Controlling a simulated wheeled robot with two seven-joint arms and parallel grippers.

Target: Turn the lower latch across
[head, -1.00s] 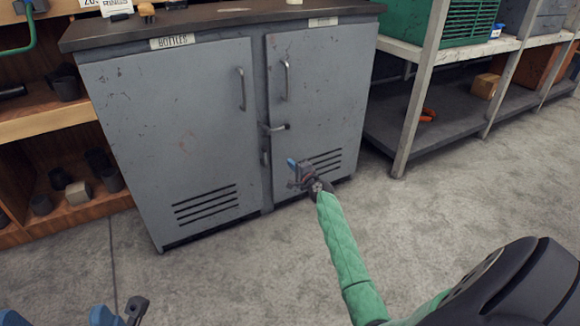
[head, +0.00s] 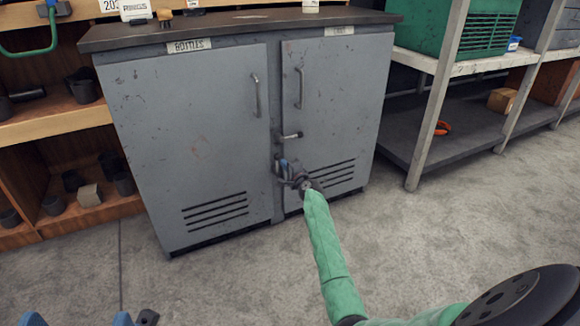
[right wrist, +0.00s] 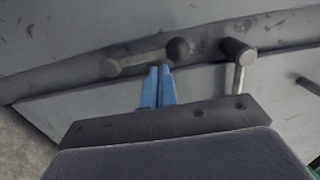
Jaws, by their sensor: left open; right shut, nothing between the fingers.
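The lower latch (head: 276,164) is a small dark bar on the seam between the grey cabinet's two doors. It lies along the seam, and in the right wrist view (right wrist: 143,61) it has a round dark knob at one end. My right gripper (head: 283,163) is shut and empty at the latch. In the right wrist view its blue fingertips (right wrist: 160,70) are beside the bar, near the knob; I cannot tell whether they touch. My left gripper (head: 78,320) is open at the bottom left, mostly cut off.
The cabinet (head: 190,140) has a handle (head: 257,95) on the left door and another (head: 300,88) on the right door. A shelf rack (head: 435,115) stands to the right, a wooden shelf (head: 60,125) to the left. The floor in front is clear.

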